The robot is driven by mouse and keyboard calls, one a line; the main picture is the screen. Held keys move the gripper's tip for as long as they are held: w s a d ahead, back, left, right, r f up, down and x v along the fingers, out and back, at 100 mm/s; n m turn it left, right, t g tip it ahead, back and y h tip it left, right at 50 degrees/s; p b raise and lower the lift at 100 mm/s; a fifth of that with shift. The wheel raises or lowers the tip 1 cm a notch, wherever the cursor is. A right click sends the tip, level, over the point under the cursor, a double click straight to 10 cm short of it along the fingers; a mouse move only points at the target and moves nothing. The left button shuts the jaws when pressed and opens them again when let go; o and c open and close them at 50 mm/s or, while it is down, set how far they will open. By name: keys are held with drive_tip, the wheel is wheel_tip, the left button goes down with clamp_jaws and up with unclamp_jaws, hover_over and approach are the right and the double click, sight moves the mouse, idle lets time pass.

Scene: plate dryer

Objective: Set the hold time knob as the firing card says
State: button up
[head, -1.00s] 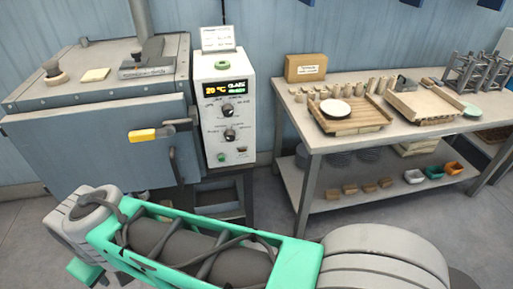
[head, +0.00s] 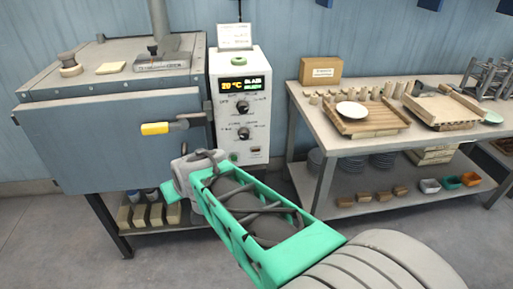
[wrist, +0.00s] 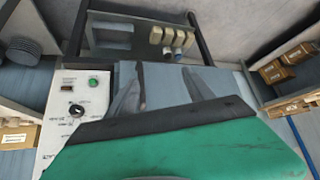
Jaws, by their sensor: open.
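The white control box (head: 238,75) stands at the right side of the kiln. In the head view it has a lit display (head: 246,86), an upper dark knob (head: 242,107) and a lower dark knob (head: 243,133). The labels are too small to tell which knob is hold time. A white card (head: 234,36) stands on top of the box; its text is unreadable. In the wrist view one knob (wrist: 77,110) shows at the left, beside a green button (wrist: 93,82). My gripper (wrist: 162,88) is open and empty, apart from the knob. The head view does not show its fingertips.
The kiln (head: 110,125) with a yellow handle (head: 155,128) is left of the box. A table (head: 350,143) with plates and wooden trays stands to the right. Boxes and bowls sit on its lower shelf (head: 340,190). Grey floor is open at the lower left.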

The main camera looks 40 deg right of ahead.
drive_tip(key=w+d+f+m+t+h+b, duration=0.1)
drive_tip(key=w+d+f+t+h+b, duration=0.1)
drive_tip(key=w+d+f+b, duration=0.35)
drive_tip(key=m+t+h+b, duration=0.4)
drive_tip(key=t+h+b, duration=0.1)
drive_tip(key=h, duration=0.2)
approach(244, 137)
drive_tip(key=x, duration=0.9)
drive_tip(key=shift+d, duration=0.15)
drive_tip(key=shift+c, duration=0.2)
clamp_jaws()
